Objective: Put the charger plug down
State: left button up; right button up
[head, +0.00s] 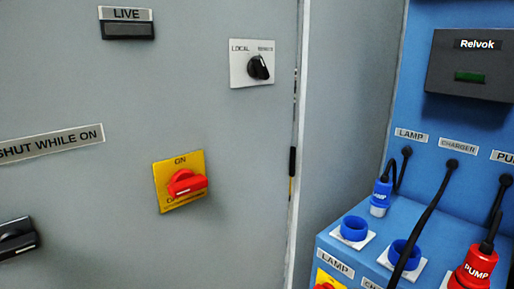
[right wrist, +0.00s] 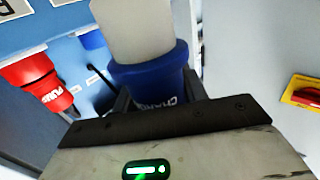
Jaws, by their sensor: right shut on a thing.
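The charger plug (right wrist: 150,84) is blue with a pale grey front part and fills the upper middle of the right wrist view; part of its lettering shows. My right gripper (right wrist: 155,98) is shut on its blue body, one dark finger on each side. In the head view the plug and both grippers are out of the picture. The black charger cable (head: 430,208) runs from the wall under the CHARGER label down past the blue charger socket (head: 403,253) and out at the bottom edge.
The red pump plug (head: 474,268) stands at the lower right. The grey cabinet (head: 100,90) at left carries a red switch handle (head: 187,184) that sticks out and a LOCAL selector (head: 259,67).

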jog(key=shift+s+a+f+n+y, duration=0.45)
jog(key=shift+s+a+n+y, duration=0.05)
jog(key=shift+s+y, duration=0.1)
